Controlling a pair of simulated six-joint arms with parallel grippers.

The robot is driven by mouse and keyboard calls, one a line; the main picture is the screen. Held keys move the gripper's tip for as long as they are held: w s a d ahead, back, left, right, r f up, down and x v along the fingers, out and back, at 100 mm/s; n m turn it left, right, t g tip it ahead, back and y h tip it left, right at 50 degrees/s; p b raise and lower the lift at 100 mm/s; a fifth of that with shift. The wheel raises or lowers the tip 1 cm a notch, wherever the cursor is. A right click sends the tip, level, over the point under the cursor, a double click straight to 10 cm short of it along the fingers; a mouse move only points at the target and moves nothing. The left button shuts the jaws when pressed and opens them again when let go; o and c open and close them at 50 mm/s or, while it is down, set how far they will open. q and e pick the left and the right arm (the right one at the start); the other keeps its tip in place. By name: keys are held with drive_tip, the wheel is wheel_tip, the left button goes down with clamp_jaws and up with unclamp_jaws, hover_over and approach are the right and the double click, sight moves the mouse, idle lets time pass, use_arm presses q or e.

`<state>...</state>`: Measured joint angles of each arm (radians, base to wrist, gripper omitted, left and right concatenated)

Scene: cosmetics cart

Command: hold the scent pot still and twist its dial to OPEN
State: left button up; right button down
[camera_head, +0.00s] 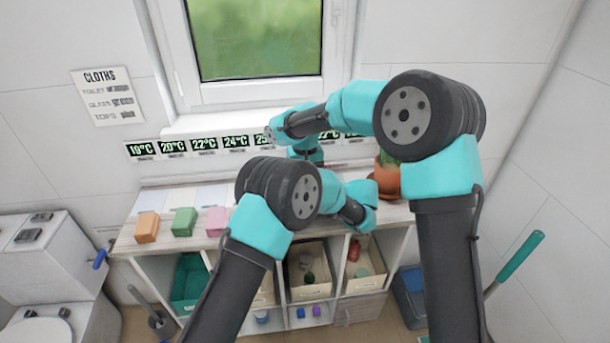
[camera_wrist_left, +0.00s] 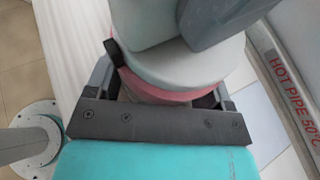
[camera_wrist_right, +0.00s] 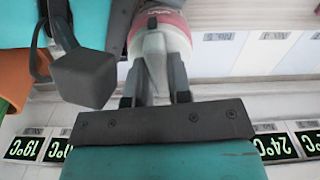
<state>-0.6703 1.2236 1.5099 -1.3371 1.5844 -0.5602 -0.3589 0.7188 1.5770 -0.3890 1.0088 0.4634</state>
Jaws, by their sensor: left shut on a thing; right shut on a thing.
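The scent pot (camera_wrist_left: 200,75) shows in the left wrist view as a round white body with a pink band. My left gripper (camera_wrist_left: 165,88) is shut on its sides. A grey part covers the pot's top there. In the right wrist view the scent pot (camera_wrist_right: 172,22) is at the top, with pink lettered trim. Its pale raised dial (camera_wrist_right: 154,62) lies between the fingers of my right gripper (camera_wrist_right: 154,82), which is shut on it. The dial's setting cannot be read. In the head view my arms hide the pot and both fingertips.
Orange (camera_head: 147,228), green (camera_head: 184,222) and pink (camera_head: 216,221) boxes stand on the left of the cart top (camera_head: 130,238). A terracotta pot (camera_head: 387,178) is at the right behind my arms. Temperature labels (camera_head: 203,145) line the wall. My arms cross closely.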

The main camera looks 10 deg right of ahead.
drive_tip(key=n, duration=0.3)
drive_tip(key=shift+n, duration=0.4)
drive_tip(key=n, duration=0.3)
drive_tip(key=shift+n, duration=0.3)
drive_tip(key=n, duration=0.3)
drive_tip(key=shift+n, duration=2)
drive_tip(key=c, duration=1)
unclamp_jaws()
drive_tip(key=shift+c, duration=0.2)
drive_tip(key=shift+r, duration=0.1)
